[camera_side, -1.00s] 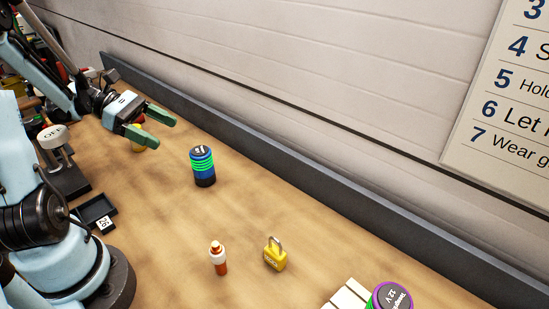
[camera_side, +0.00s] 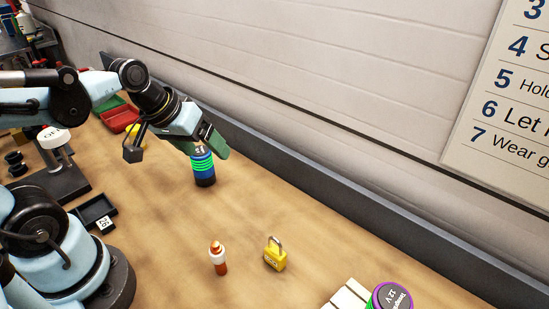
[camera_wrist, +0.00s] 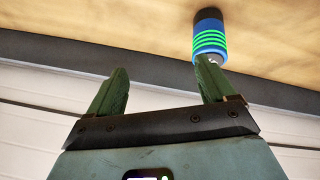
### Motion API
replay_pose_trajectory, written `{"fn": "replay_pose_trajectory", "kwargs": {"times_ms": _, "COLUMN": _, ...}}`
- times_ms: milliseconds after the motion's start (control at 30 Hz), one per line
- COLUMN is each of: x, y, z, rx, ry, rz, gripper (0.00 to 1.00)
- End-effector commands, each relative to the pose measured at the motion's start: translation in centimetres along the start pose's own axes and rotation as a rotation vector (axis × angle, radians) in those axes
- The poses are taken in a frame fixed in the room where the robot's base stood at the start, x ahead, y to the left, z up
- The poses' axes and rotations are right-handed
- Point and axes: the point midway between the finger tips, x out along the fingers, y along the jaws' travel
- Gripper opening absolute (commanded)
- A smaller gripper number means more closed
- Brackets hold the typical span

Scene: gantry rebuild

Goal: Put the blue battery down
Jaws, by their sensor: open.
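The blue battery (camera_side: 204,172) stands upright on the wooden bench. In the wrist view the battery (camera_wrist: 209,38) lies beyond the tip of the right finger, not between the fingers of my gripper (camera_wrist: 160,70). I cannot tell whether that finger touches it.
A red and white bottle (camera_side: 217,258) and a yellow padlock (camera_side: 275,254) stand in front. A purple-rimmed battery (camera_side: 391,299) is at the bottom right. A black tray (camera_side: 94,212) and red bin (camera_side: 121,117) are left. A dark rail (camera_side: 300,179) runs along the wall.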

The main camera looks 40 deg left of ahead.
Motion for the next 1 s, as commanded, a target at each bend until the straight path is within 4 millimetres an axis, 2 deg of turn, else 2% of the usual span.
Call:
{"fn": "replay_pose_trajectory", "kwargs": {"times_ms": 33, "x": -0.2, "y": 0.7, "z": 0.3, "rx": 0.114, "ry": 0.037, "rz": -0.006, "gripper": 0.83}}
{"fn": "replay_pose_trajectory", "kwargs": {"times_ms": 100, "x": -0.4, "y": 1.2, "z": 0.4, "rx": 0.234, "ry": 0.08, "rz": -0.015, "gripper": 0.83}}
{"fn": "replay_pose_trajectory", "kwargs": {"times_ms": 300, "x": -0.8, "y": 1.9, "z": 0.4, "rx": 0.381, "ry": 0.136, "rz": -0.029, "gripper": 0.84}}
{"fn": "replay_pose_trajectory", "kwargs": {"times_ms": 767, "x": -0.8, "y": 1.7, "z": 0.2, "rx": 0.372, "ry": 0.124, "rz": -0.035, "gripper": 0.84}}
{"fn": "replay_pose_trajectory", "kwargs": {"times_ms": 1000, "x": -0.9, "y": -0.1, "z": -1.9, "rx": 0.296, "ry": -0.034, "rz": -0.101, "gripper": 0.84}}
